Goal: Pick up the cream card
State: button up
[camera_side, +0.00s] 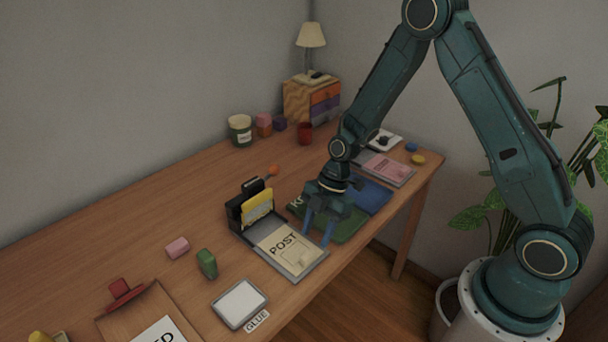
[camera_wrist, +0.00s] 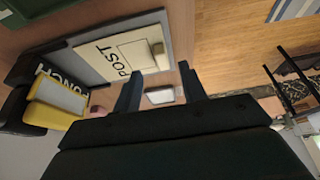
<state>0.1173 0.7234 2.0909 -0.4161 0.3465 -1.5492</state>
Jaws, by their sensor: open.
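A cream card-like panel lettered POST (camera_side: 270,238) lies flat on a grey tray (camera_side: 309,271) near the front edge of the desk. I cannot tell whether the panel is a loose card or a printed surface. My gripper (camera_side: 319,228) is open and empty, pointing down just right of the tray. In the wrist view its blue fingertips (camera_wrist: 159,70) are apart, with nothing between them.
A black holder (camera_side: 237,210) with a yellow piece (camera_side: 258,207) stands at the tray's back-left. A green book (camera_side: 345,232) and a blue one (camera_side: 372,194) lie by my gripper. A green block (camera_side: 207,263) and a white pad (camera_side: 239,303) lie left.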

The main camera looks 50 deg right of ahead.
aim_at(310, 253)
jog(key=shift+x, duration=2.55)
jog(key=shift+a, duration=0.1)
jog(key=shift+c, duration=0.4)
grip_shut()
